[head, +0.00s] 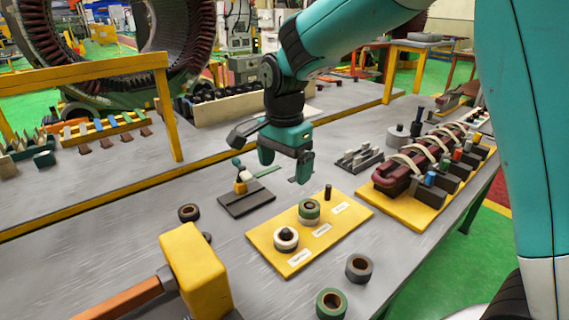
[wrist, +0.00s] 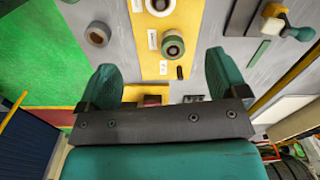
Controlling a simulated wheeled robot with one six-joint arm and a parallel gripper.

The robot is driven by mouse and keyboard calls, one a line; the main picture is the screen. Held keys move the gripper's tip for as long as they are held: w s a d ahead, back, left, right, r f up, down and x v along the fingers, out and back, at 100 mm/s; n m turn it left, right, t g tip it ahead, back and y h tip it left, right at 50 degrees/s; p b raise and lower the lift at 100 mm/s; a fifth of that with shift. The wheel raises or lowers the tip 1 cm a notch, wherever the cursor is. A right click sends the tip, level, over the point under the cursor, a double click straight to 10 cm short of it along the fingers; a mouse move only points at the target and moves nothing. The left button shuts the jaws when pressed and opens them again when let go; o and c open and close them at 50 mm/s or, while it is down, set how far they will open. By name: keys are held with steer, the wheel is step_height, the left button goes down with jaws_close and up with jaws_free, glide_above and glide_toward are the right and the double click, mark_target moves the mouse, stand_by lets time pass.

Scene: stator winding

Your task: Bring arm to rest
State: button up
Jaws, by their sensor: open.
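My teal arm reaches in from the upper right in the head view. My gripper (head: 286,160) hangs over the workbench with its fingers apart and nothing between them. In the wrist view my gripper (wrist: 162,75) also shows two spread teal fingers with empty space between. Below and in front of it is the yellow board (head: 262,240) with labels. On the board stand a white-and-dark roll (head: 286,240), a green-rimmed roll (head: 309,210) and a short black peg (head: 327,192). The gripper touches none of these.
A yellow-headed mallet (head: 195,268) lies at the front. Loose rolls (head: 358,267) and (head: 331,303) sit near the right edge. A dark pad (head: 247,198) holds a small tool. A yellow rack (head: 415,203) with a wrapped maroon coil stands right. A yellow rail (head: 90,72) stands left.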

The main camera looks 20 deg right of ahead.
steer(key=s+a+r+n+y, duration=0.2)
steer(key=s+n, duration=0.8)
steer(key=s, duration=0.2)
steer(key=s+a+r+n+y, duration=0.2)
steer(key=s+n, duration=0.7)
steer(key=s, duration=0.3)
steer(key=shift+s+r+n, duration=0.2)
steer(key=shift+s+n, duration=0.1)
steer(key=shift+n, duration=0.1)
